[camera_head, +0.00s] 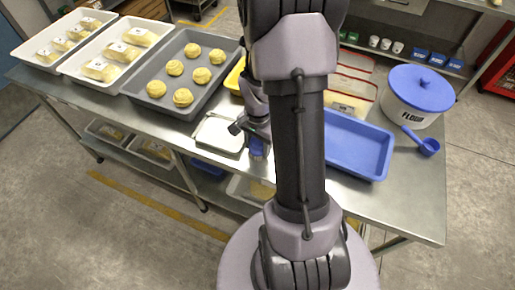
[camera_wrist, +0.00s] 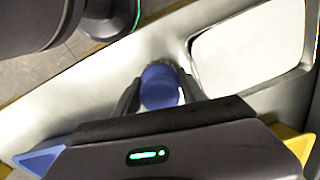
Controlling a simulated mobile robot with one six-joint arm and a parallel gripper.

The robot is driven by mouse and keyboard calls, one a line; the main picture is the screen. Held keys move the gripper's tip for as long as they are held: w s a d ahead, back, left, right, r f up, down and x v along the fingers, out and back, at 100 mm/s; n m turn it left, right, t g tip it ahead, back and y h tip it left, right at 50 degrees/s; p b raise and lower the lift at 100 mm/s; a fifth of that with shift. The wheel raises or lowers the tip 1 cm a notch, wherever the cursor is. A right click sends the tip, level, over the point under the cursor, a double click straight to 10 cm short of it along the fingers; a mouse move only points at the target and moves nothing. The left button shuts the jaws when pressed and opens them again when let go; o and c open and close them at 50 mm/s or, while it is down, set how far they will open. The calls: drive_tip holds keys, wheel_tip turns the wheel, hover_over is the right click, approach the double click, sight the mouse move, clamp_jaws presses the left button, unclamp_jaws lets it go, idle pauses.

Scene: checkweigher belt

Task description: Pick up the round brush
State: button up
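The round brush is a blue, round-topped piece (camera_wrist: 160,92) low between my gripper's two dark fingers in the wrist view. In the head view its blue part (camera_head: 257,147) shows near the table's front edge, just below my gripper (camera_head: 247,130). The fingers of my gripper (camera_wrist: 159,88) stand on either side of the brush, very close to it. I cannot tell whether they press on it. The lower part of the brush is hidden.
A pale square scale plate (camera_head: 218,135) lies just left of the brush. A grey tray of buns (camera_head: 214,88) is further left. A blue tray (camera_head: 352,160), a flour tub (camera_head: 415,100) and a blue scoop (camera_head: 428,147) are to the right. The front edge is close.

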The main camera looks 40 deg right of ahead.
drive_tip(key=c, duration=0.7)
drive_tip(key=shift+c, duration=0.3)
